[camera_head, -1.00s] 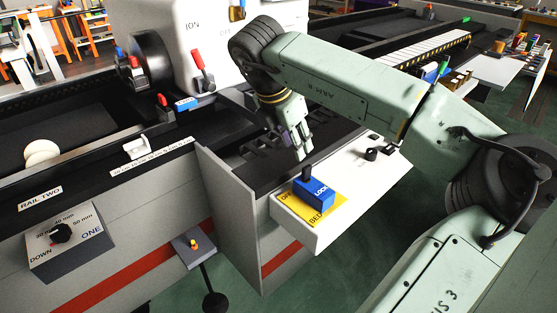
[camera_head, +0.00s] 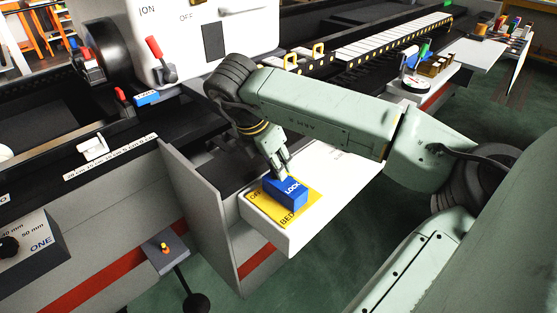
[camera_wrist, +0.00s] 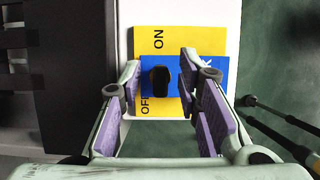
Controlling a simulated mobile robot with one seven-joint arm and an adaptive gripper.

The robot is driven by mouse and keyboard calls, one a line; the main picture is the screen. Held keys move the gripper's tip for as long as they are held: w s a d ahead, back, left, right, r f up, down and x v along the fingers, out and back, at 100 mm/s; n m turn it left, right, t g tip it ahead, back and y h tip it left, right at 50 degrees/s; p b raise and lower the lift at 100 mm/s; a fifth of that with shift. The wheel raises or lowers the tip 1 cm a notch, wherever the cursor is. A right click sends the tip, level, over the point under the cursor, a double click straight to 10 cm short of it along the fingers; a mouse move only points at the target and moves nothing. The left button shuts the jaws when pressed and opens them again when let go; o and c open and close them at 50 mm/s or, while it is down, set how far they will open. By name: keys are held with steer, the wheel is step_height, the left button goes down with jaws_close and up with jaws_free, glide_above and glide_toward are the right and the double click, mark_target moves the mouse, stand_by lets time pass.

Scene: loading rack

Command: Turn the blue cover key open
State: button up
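The blue cover key (camera_head: 293,191) is a blue block marked LOCK on a yellow plate (camera_head: 252,200) lettered OFF and BED. In the wrist view the blue block (camera_wrist: 147,104) carries a black knob (camera_wrist: 160,80). The yellow plate (camera_wrist: 180,35) there shows ON at the top and OFF at the lower left. My gripper (camera_head: 280,174) is low over the block. In the wrist view it (camera_wrist: 161,72) is open, with its purple-padded fingers on either side of the knob. A gap shows on both sides. The knob is hidden in the head view.
The plate sits on a white box top (camera_head: 330,180). A grey panel (camera_head: 200,215) and dark machine bed lie to its left. A small grey box with a yellow-and-red button (camera_head: 165,248) stands at front left. A red lever (camera_head: 155,50) stands behind.

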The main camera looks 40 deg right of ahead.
steer(key=shift+f, duration=0.2)
steer(key=shift+c, duration=0.2)
jaws_close()
stand_by(0.4)
